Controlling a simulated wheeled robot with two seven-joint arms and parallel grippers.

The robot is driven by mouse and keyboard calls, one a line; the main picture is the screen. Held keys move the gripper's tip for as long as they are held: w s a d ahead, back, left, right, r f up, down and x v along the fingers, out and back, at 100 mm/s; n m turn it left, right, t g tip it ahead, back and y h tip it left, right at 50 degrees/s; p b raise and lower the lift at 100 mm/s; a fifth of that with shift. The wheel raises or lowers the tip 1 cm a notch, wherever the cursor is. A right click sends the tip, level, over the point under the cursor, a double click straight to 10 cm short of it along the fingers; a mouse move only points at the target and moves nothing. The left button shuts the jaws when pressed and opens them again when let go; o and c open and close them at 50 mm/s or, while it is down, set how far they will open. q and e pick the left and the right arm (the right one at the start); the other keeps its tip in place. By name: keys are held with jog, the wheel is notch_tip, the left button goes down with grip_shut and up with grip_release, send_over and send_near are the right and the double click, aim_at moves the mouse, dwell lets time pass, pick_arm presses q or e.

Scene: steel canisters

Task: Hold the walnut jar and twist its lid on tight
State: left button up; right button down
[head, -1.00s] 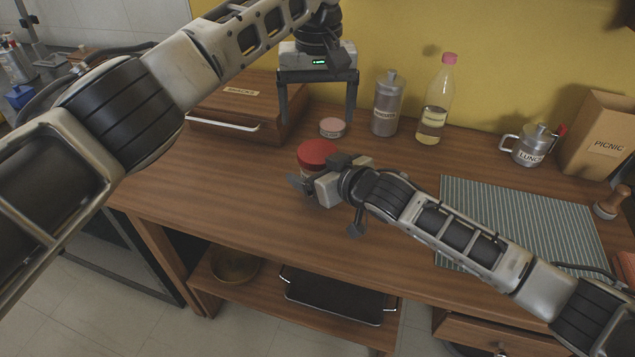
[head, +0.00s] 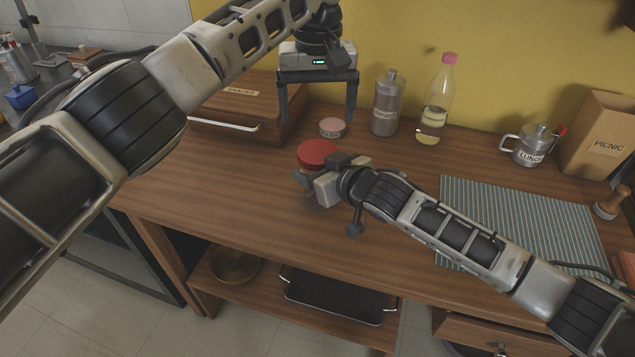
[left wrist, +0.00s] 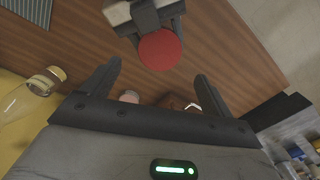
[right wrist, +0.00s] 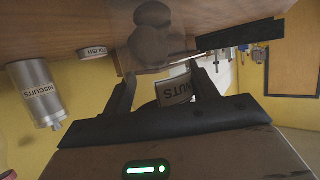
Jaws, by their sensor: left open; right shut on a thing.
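The walnut jar (right wrist: 176,90) is between the fingers of my right gripper (right wrist: 157,68), which is shut on it. In the right wrist view the jar appears upside down, with a label ending in "UTS" and brown walnuts inside. Its red lid (head: 317,154) sits on top in the head view and also shows in the left wrist view (left wrist: 160,50). How tight the lid is cannot be told. My left gripper (head: 317,118) is open and empty, behind and above the lid, apart from it.
A small pink-topped tin (head: 332,127), a biscuits canister (head: 386,108) and a bottle (head: 433,115) stand behind the jar. A wooden snacks box (head: 230,110) is at the left. A striped mat (head: 520,215) lies at the right. The front left of the table (head: 220,190) is clear.

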aim_at(318, 151)
pick_arm(q)
notch_tip(318, 151, down, 8)
jog(key=shift+f, duration=0.1)
dwell(0.4)
jog(key=c, duration=1)
jog(key=o, duration=1.1)
jog(key=shift+c, duration=0.2)
jog(key=shift+r, duration=2.35)
jog(key=shift+r, duration=0.1)
jog(key=shift+c, duration=0.3)
